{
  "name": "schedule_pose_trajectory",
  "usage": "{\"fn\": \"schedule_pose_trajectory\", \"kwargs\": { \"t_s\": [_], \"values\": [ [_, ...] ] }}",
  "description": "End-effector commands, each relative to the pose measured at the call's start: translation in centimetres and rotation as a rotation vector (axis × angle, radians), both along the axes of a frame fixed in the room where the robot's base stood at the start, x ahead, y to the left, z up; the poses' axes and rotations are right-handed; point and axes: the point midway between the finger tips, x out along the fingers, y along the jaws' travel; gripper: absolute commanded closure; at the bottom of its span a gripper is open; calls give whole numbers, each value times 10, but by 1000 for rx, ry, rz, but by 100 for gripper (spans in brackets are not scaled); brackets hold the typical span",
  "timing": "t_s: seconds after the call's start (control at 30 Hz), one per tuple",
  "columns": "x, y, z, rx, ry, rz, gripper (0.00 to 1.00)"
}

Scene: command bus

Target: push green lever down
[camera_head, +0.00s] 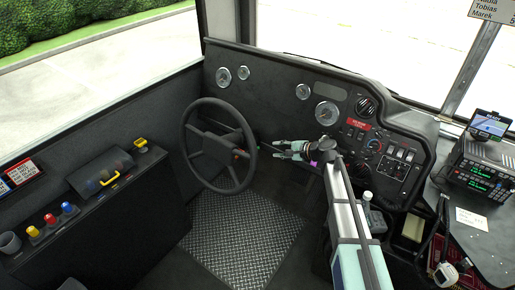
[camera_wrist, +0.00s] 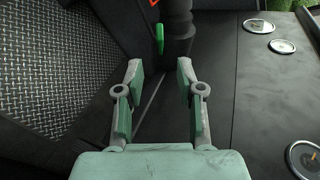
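The green lever (camera_wrist: 159,36) shows in the wrist view as a small bright green piece beside the dark steering column (camera_wrist: 179,30). It lies ahead of my gripper (camera_wrist: 158,72), close to the line between the two fingers. My gripper's fingers are spread apart with nothing between them, and a gap shows between the fingertips and the lever. In the head view my gripper (camera_head: 272,149) reaches left toward the right side of the steering wheel (camera_head: 245,128). I cannot make out the green lever in that view.
A small orange lever (camera_wrist: 153,3) sits at the top edge of the wrist view, near the green one. The dashboard (camera_head: 285,75) with gauges and switches stands behind my gripper. A side console (camera_head: 110,215) with coloured knobs is at left. The treadplate floor (camera_head: 245,240) is clear.

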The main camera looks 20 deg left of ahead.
Motion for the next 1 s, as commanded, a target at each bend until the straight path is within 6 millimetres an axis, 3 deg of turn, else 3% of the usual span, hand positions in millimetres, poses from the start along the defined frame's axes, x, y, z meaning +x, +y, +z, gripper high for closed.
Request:
{"fn": "schedule_pose_trajectory", "kwargs": {
  "t_s": [0.2, 0.5, 0.7, 1.0],
  "values": [
    [12, 41, -18, -1, 0, 3, 62],
    [22, 87, -39, -1, 0, 2, 62],
    [24, 102, -46, -1, 0, 2, 62],
    [25, 105, -48, -1, -1, 1, 62]
  ]
}}
